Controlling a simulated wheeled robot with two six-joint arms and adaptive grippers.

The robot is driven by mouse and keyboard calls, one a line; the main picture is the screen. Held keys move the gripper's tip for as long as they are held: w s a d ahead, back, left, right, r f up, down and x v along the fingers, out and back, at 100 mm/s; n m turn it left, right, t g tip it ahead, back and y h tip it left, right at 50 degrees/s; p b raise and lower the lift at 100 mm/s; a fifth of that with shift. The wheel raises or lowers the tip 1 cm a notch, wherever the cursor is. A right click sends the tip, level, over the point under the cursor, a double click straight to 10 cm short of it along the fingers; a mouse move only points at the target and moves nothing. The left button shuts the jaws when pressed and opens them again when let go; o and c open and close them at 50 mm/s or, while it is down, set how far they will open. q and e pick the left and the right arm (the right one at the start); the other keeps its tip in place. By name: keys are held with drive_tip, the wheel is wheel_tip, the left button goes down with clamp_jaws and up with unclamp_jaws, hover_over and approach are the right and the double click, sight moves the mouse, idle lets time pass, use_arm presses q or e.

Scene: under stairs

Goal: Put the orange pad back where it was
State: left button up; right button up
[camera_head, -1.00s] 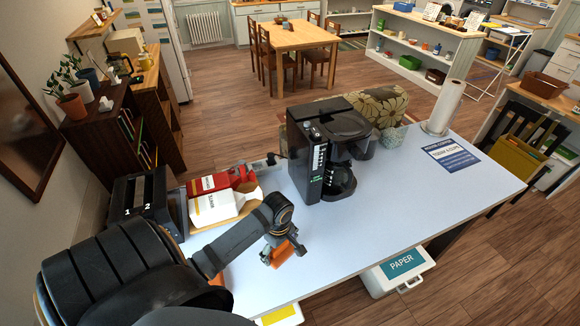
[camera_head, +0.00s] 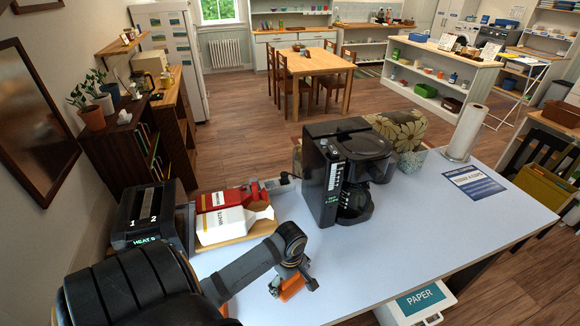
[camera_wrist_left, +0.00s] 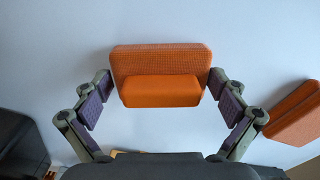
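The orange pad (camera_head: 291,288) is between the fingers of my left gripper (camera_head: 292,284), low over the front part of the pale table. In the left wrist view, the pad (camera_wrist_left: 160,62) shows as a wide slab with a smaller block on its face. The fingers of my left gripper (camera_wrist_left: 160,88) meet its two side edges, so it looks shut on the pad. A second orange piece (camera_wrist_left: 295,113) lies at the right edge of that view, partly behind the right finger. My right gripper is not in view.
The front right is clear. A PAPER bin (camera_head: 420,302) stands below the front edge.

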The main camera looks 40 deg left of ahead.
use_arm(q)
drive_tip(key=shift+r, duration=0.1)
wheel_tip(320, 180, up, 12)
drive_tip(key=shift+r+p, duration=0.15)
drive_tip(key=shift+p, duration=0.35)
idle(0.5)
